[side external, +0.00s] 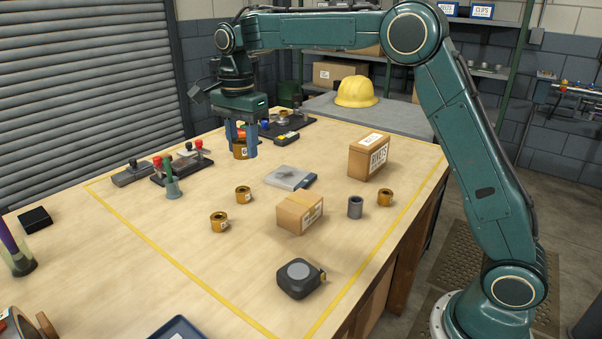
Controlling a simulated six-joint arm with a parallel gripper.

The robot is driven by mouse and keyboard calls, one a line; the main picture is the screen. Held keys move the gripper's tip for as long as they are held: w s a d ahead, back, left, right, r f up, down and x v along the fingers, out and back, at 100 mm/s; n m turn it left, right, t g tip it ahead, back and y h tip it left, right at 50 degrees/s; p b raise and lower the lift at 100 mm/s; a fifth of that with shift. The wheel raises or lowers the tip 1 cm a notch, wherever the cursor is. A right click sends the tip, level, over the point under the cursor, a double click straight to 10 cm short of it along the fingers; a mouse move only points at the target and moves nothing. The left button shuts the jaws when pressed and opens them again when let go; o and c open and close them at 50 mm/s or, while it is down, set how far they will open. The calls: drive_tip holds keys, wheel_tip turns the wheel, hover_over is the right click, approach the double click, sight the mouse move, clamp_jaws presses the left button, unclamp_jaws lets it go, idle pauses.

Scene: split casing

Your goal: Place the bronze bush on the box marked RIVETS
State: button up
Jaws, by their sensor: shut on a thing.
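My gripper (241,150) is at the back left of the marked table area, fingers pointing down. It is shut on a bronze bush (240,152), which shows between the blue fingers. I cannot tell whether this bush is clear of the table. The box marked RIVETS (364,163) is a brown carton standing right of my gripper, apart from it. Its top bears a white label and looks otherwise clear. Other bronze bushes stand on the table: one near the middle (243,195), one in front of it (219,222) and one at the right (385,198).
Clamps (180,165) stand at left; dark fixtures (288,125) are behind the gripper. The front-left area is mostly clear.

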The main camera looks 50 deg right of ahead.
drive_tip(key=w+d+m, duration=0.1)
drive_tip(key=d+m, duration=0.3)
drive_tip(key=d, duration=0.8)
drive_tip(key=m, duration=1)
hover_over(367, 142)
drive_tip(key=shift+f, duration=2.3)
drive_tip(key=shift+a+f, duration=0.1)
drive_tip(key=shift+f, duration=0.05)
drive_tip(key=shift+f, duration=1.85)
drive_tip(key=shift+f, duration=0.15)
drive_tip(key=o, duration=1.2)
